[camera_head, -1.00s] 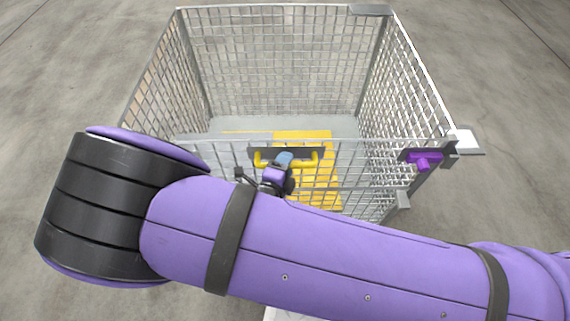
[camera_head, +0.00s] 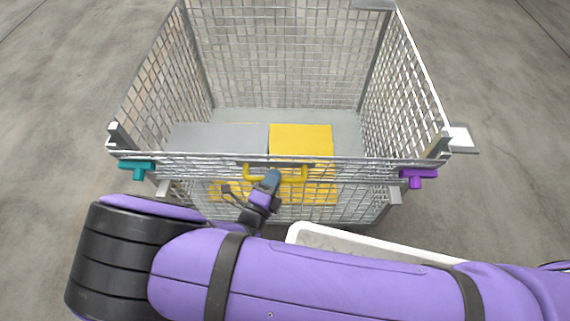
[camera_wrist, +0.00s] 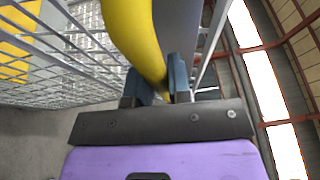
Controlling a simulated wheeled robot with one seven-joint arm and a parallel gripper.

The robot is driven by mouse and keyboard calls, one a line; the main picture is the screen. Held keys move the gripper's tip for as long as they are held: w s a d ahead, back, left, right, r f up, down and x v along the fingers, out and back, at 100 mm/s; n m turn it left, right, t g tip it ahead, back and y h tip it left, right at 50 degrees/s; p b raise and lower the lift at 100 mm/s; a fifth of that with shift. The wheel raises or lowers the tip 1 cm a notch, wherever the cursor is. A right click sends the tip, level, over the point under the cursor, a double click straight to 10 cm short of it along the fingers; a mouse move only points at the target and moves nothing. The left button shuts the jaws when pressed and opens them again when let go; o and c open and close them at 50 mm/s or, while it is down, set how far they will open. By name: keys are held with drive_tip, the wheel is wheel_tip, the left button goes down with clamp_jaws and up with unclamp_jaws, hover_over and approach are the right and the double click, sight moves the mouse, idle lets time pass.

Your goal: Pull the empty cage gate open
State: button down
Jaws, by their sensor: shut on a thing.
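A yellow handle (camera_head: 301,176) sits at the gate's top middle. A teal latch (camera_head: 137,168) is at the gate's left end and a purple latch (camera_head: 417,178) at its right. My gripper (camera_head: 271,180) is shut on the handle; in the wrist view the yellow bar (camera_wrist: 135,35) passes between the fingertips (camera_wrist: 158,88).
A white-rimmed tray or surface (camera_head: 340,235) shows below the gate, partly hidden by my arm. Concrete floor (camera_head: 510,200) is clear on both sides.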

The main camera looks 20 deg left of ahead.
drive_tip(key=s+d+f, duration=0.1)
drive_tip(key=s+f, duration=0.5)
drive_tip(key=f, duration=0.3)
drive_tip(key=s+d+f+t, duration=0.1)
drive_tip(key=s+f, duration=0.5)
drive_tip(key=f, duration=0.3)
drive_tip(key=shift+d+f+m, duration=0.15)
drive_tip(key=shift+d+m, duration=0.25)
drive_tip(key=c, duration=1.1)
unclamp_jaws()
drive_tip(key=shift+o, duration=0.2)
drive_tip(key=shift+h, duration=0.3)
